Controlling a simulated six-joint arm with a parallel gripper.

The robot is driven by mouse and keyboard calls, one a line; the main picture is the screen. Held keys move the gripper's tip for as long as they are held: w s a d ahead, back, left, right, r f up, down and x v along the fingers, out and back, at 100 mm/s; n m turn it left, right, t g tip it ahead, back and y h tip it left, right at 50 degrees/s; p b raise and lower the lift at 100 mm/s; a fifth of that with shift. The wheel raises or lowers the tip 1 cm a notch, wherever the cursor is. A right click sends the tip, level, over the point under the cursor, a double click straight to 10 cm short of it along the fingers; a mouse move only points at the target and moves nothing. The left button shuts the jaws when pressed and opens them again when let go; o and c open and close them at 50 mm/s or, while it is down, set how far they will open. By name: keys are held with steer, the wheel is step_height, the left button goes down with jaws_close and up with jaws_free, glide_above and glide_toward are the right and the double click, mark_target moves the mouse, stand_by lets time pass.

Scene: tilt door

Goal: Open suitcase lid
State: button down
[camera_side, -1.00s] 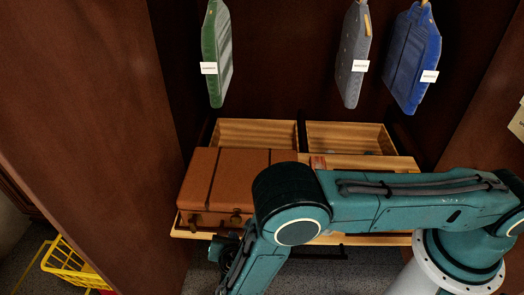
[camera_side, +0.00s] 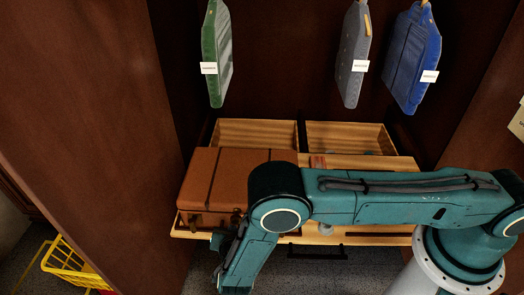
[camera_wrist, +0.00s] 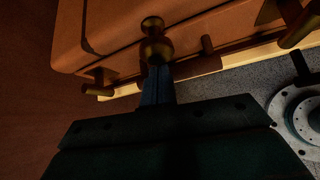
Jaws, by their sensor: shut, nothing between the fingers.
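A closed brown suitcase (camera_side: 210,182) with dark straps lies flat on the wooden shelf in the side view. In the wrist view its front edge (camera_wrist: 190,30) fills the top, with brass-coloured fittings along it. One rounded brass fitting (camera_wrist: 155,45) is straight in front of my gripper (camera_wrist: 157,72), whose shut, narrow fingers overlap it in the picture. I cannot tell whether they touch it. In the side view my arm hides the suitcase's right front and most of my gripper.
The wooden shelf (camera_side: 365,240) has two open compartments (camera_side: 258,133) behind the suitcase. Green (camera_side: 216,52), grey (camera_side: 354,55) and blue (camera_side: 413,60) cases hang above. A brown wall panel (camera_side: 110,140) stands to the left, with a yellow basket (camera_side: 68,262) beyond it.

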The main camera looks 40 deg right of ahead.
steer(key=shift+r, duration=0.1)
steer(key=r+g+y, duration=0.1)
steer(key=r, duration=0.2)
steer(key=w+d+r+g, duration=0.1)
steer(key=r, duration=0.3)
steer(key=r+y, duration=0.1)
steer(key=r, duration=0.3)
steer(key=shift+w+d+r+g+y, duration=0.2)
steer(key=shift+w+d+g+y, duration=0.1)
steer(key=shift+w+d+g, duration=0.1)
steer(key=w+d+r+g+y, duration=0.2)
steer(key=w+d+r, duration=0.6)
steer(key=r, duration=0.2)
steer(key=w+d+r+m+g+y, duration=0.1)
steer(key=w+d+r+g+y, duration=0.1)
steer(key=w+d+r, duration=0.6)
steer(key=shift+w+d+r+g+y, duration=0.35)
steer(key=shift+r+g, duration=0.15)
steer(key=shift+r, duration=0.65)
steer(key=shift+s+a, duration=0.15)
steer(key=shift+a, duration=0.05)
